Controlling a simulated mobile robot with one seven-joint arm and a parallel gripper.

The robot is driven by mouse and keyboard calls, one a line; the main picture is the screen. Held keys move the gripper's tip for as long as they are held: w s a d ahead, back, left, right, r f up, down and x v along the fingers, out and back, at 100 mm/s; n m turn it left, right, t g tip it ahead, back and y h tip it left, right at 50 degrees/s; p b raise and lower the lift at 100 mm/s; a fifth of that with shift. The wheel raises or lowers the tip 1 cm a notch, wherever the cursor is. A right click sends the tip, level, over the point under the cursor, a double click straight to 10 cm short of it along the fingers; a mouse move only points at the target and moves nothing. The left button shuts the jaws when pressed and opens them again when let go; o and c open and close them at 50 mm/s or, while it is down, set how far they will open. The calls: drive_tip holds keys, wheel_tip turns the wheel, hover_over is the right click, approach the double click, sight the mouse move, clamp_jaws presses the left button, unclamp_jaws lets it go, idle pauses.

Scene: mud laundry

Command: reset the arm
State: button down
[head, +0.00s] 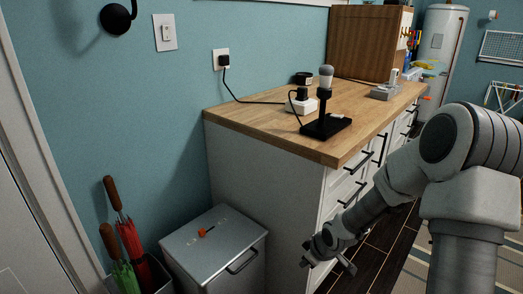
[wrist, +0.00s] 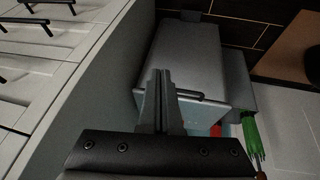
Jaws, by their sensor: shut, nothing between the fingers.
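My arm reaches in from the right of the head view and is bent downward. My gripper (head: 328,265) hangs low in front of the white drawer cabinet (head: 265,184), below the wooden countertop. In the wrist view my gripper (wrist: 161,74) has its two fingers together, with nothing between them. Behind the fingers in that view is a grey lidded bin (wrist: 193,53). The bin also shows in the head view (head: 215,250), to the left of my gripper and apart from it.
The countertop (head: 255,114) holds a black stand (head: 326,126), a white plugged-in box (head: 301,105) and a grey device (head: 386,91). Red (head: 129,238) and green (head: 123,275) umbrellas stand at the left. Dark floor (head: 385,237) lies beside the drawers.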

drive_tip(key=s+d+r+m+h, duration=0.1)
drive_tip(key=s+r+m, duration=0.1)
drive_tip(key=s+r, duration=0.45)
drive_tip(key=s+d+r+m+h, duration=0.15)
drive_tip(key=s+r, duration=0.25)
drive_tip(key=r, duration=0.6)
drive_tip(key=s+d+r+m+h, duration=0.1)
drive_tip(key=s+r+m, duration=0.2)
drive_tip(key=s+r, duration=0.35)
drive_tip(key=s+a+r+m+y, duration=0.1)
drive_tip(key=s+a+r+m, duration=0.15)
drive_tip(key=s+r, duration=0.4)
wheel_tip(320, 180, up, 23)
drive_tip(key=s+p, duration=0.1)
drive_tip(key=p, duration=2.3)
drive_tip(key=shift+s+d+t, duration=0.2)
drive_tip(key=shift+s+t, duration=0.15)
drive_tip(key=shift+t, duration=0.05)
